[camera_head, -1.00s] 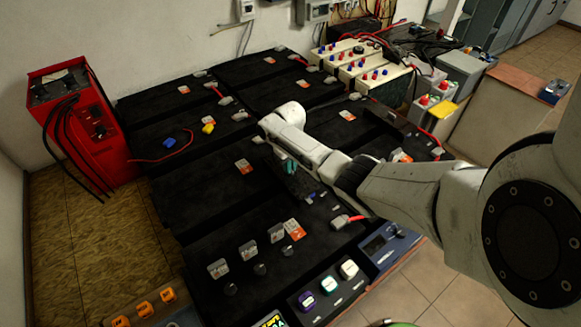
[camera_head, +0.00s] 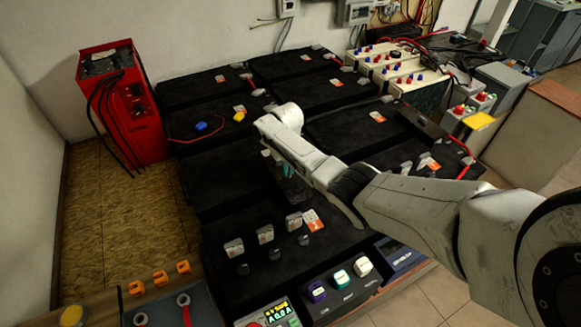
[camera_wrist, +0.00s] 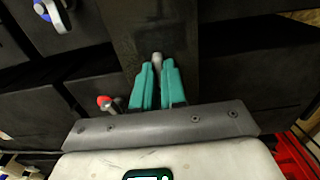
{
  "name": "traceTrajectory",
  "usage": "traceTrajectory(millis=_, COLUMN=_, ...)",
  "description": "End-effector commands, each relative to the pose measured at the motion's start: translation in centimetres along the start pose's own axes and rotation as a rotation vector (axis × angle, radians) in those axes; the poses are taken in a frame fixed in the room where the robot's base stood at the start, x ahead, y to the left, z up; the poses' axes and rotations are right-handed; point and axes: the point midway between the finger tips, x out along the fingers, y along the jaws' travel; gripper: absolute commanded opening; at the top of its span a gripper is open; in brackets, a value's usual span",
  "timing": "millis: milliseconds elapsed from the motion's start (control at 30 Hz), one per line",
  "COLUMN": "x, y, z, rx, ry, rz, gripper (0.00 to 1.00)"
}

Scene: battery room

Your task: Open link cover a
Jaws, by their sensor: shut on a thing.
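My gripper (camera_wrist: 158,75) has teal fingers and is shut on a small grey knob (camera_wrist: 157,58) in the wrist view. The knob stands against a dark flat panel (camera_wrist: 150,25), which looks like link cover a; no label is readable. In the head view my gripper (camera_head: 268,155) is low over the black batteries, left of the middle, partly hidden by my wrist. A dark panel (camera_head: 294,188) shows just below it there. Whether the panel is lifted or lies flat I cannot tell.
A red charger (camera_head: 125,108) with black cables stands at the left. A yellow piece and a blue piece (camera_head: 201,126) lie behind my gripper.

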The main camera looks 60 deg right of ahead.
Motion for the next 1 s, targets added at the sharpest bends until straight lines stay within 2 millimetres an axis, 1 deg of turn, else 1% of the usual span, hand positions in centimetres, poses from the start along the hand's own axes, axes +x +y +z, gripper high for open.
traceTrajectory(millis=67, x=0.0, y=0.0, z=0.0, rx=0.000, ry=0.001, rz=0.000, gripper=0.00)
traceTrajectory(millis=100, x=0.0, y=0.0, z=0.0, rx=0.000, ry=0.000, rz=0.000, gripper=0.14)
traceTrajectory(millis=333, x=0.0, y=0.1, z=0.0, rx=0.000, ry=0.000, rz=0.000, gripper=0.36)
traceTrajectory(millis=567, x=0.0, y=0.1, z=0.0, rx=0.000, ry=0.000, rz=0.001, gripper=0.37)
traceTrajectory(millis=667, x=-0.4, y=0.1, z=0.0, rx=0.000, ry=0.000, rz=0.000, gripper=0.37)
traceTrajectory(millis=767, x=-1.4, y=0.0, z=0.0, rx=-0.001, ry=0.001, rz=-0.001, gripper=0.37)
traceTrajectory(millis=1000, x=-5.9, y=0.0, z=0.0, rx=0.000, ry=0.003, rz=0.000, gripper=0.37)
